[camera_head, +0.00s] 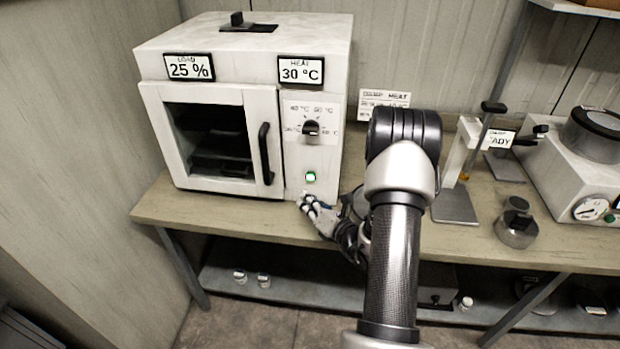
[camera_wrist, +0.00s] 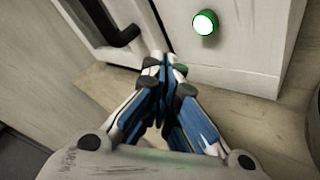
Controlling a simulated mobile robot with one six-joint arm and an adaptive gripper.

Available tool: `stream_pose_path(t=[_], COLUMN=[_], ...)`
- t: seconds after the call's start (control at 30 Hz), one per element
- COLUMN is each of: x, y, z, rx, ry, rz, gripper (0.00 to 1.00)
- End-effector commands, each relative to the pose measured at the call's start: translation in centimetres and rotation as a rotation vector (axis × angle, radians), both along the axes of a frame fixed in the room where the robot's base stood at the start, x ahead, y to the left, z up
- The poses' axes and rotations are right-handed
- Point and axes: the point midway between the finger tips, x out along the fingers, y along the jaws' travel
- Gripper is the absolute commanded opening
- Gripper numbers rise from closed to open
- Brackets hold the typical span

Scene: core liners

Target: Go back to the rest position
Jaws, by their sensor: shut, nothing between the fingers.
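My gripper (camera_head: 308,203) is shut and empty, in front of the lower right part of a white oven (camera_head: 240,50). In the wrist view my gripper (camera_wrist: 165,72) has its fingertips together, just below a lit green button (camera_wrist: 205,22). The fingertips look close to the oven front; I cannot tell whether they touch it. The green button also shows in the head view (camera_head: 310,176). The oven door (camera_head: 160,150) with its black handle (camera_head: 265,153) is closed. My arm reaches in from the lower middle of the head view.
The oven stands on a wooden bench (camera_head: 270,222). Its displays read 25 % and 30 °C, with a dial (camera_head: 311,128) below. To the right are a metal stand (camera_head: 456,205), a grey weight-like object (camera_head: 516,224) and a white gauge unit (camera_head: 570,170). A lower shelf (camera_head: 330,295) holds small jars.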

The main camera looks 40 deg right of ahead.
Motion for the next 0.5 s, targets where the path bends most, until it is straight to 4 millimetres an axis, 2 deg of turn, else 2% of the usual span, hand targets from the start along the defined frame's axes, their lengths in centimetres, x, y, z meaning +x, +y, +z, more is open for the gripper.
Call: stream_pose_path(t=[0.37, 0.47, 0.5], x=[0.2, 1.1, 1.6], y=[0.4, 2.4, 3.8], z=[0.3, 2.0, 3.2], rx=[-0.007, -0.047, -0.078], ry=[-0.002, -0.010, -0.017], rz=[0.014, 0.091, 0.146], gripper=[0.00, 0.00, 0.00])
